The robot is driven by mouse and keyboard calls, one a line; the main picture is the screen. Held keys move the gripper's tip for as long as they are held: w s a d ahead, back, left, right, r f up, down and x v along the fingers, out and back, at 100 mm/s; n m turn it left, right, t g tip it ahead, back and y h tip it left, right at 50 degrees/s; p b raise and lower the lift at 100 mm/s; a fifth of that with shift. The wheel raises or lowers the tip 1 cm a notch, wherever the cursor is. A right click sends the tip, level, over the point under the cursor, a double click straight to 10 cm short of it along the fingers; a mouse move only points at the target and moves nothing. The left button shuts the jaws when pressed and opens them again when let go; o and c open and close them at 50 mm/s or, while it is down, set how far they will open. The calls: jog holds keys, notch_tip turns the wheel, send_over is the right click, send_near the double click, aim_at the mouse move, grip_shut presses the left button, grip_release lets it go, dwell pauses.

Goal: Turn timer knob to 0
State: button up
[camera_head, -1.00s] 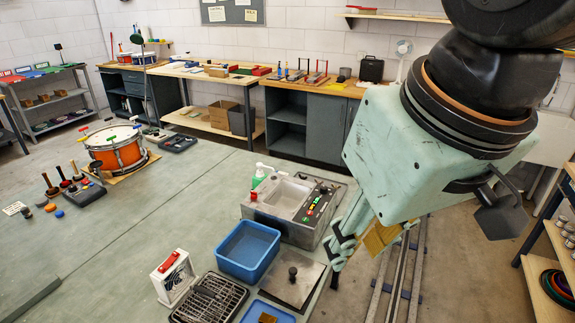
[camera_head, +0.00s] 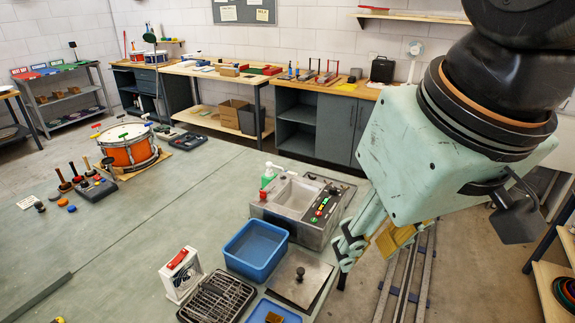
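A grey metal basin unit (camera_head: 268,209) stands at the bench's right edge, with a sink-like opening and a dark control panel along its right side. The panel carries several small coloured parts and a small dark knob-like part (camera_head: 333,189) near its far end. I cannot read a scale there or be sure that it is the timer knob. My gripper (camera_head: 347,250) hangs just right of the basin unit's near right corner, pointing down and left. It appears apart from the panel. Its fingers overlap in this view, so their opening is unclear. I see nothing held.
A blue tub (camera_head: 258,249), a metal lid with a black handle (camera_head: 300,285), a wire basket (camera_head: 216,298) and a white box with a red top (camera_head: 180,277) stand nearby.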

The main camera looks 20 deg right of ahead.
jog(key=w+d+r+m+g+p, duration=0.1)
jog(key=w+r+m+p, duration=0.15)
jog(key=w, duration=0.45)
jog(key=w+d+r+m+p, duration=0.1)
jog(key=w+d+r+m, duration=0.15)
jog(key=w, duration=0.45)
jog(key=m+g+p, duration=0.4)
jog(key=m+p, duration=0.7)
jog(key=m, duration=0.3)
send_over(334, 188)
notch_tip(334, 188, down, 22)
jog(key=shift+w+r, duration=0.1)
jog(key=shift+w, duration=0.3)
jog(key=shift+a, duration=0.1)
jog(key=shift+s+f+p, duration=0.2)
jog(key=shift+f+p, duration=0.15)
jog(key=shift+f, duration=3.1)
jog(key=shift+s+f+p, duration=0.15)
jog(key=shift+f+p, duration=0.15)
jog(key=shift+f, duration=3.1)
jog(key=shift+c, duration=0.2)
